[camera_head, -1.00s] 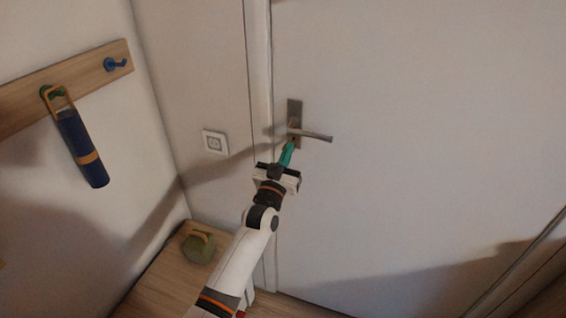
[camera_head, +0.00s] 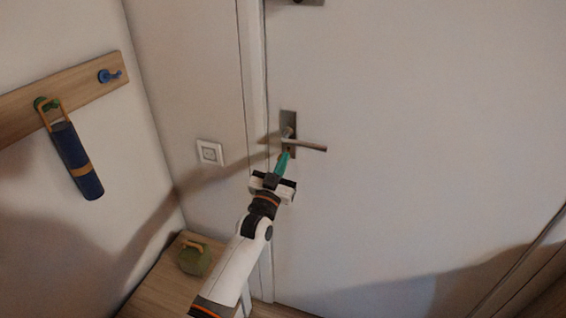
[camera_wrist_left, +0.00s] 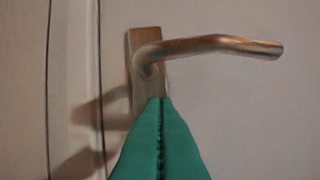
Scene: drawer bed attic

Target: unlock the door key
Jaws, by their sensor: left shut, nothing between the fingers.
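The white door (camera_head: 400,130) fills the right side of the head view and looks closed. Its metal lever handle (camera_head: 308,146) points right from a tall metal plate (camera_head: 288,120). My left gripper (camera_head: 284,158), with teal fingers, is shut and empty, its tips at the lower part of the plate, just under the lever's base. In the left wrist view the shut fingers (camera_wrist_left: 160,135) cover the bottom of the plate (camera_wrist_left: 143,50), below the lever (camera_wrist_left: 220,45). The key is hidden or too small to see. I cannot tell whether the fingertips touch anything. My right gripper is out of view.
A wooden rail (camera_head: 20,110) on the left wall has a blue hook (camera_head: 110,76) and a hanging dark blue cylinder (camera_head: 76,160). A white wall switch (camera_head: 210,152) is left of the door frame. A green object (camera_head: 194,260) sits on a low wooden surface (camera_head: 160,290).

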